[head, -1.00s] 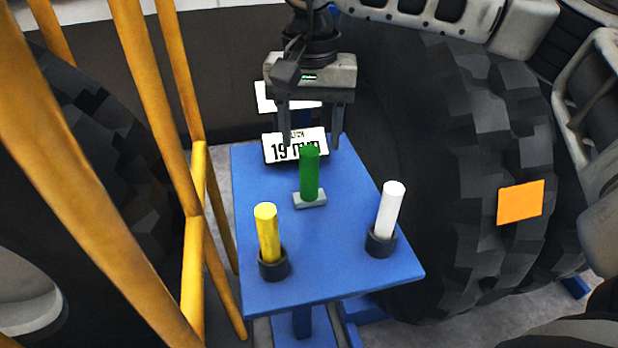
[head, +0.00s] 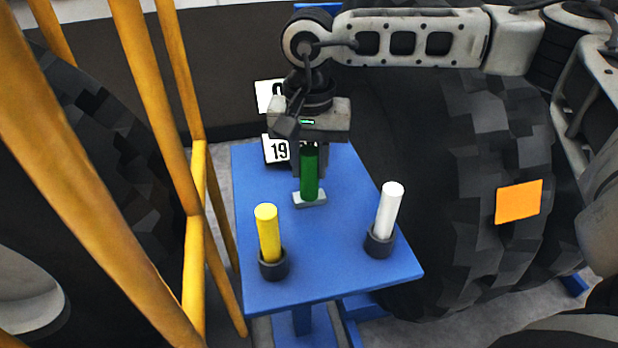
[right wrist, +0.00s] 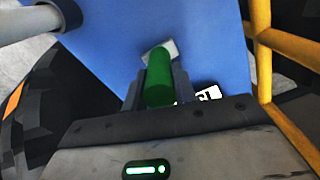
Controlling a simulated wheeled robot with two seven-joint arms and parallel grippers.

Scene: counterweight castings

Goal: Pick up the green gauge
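My left gripper is not in view.
A yellow cylinder (head: 268,233) and a white cylinder (head: 390,210) stand in dark round holders on the blue table (head: 330,270), in front left and right. A number plate (head: 277,150) is behind. Yellow rails (head: 198,190) stand left; a large tyre (head: 450,180) is right.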

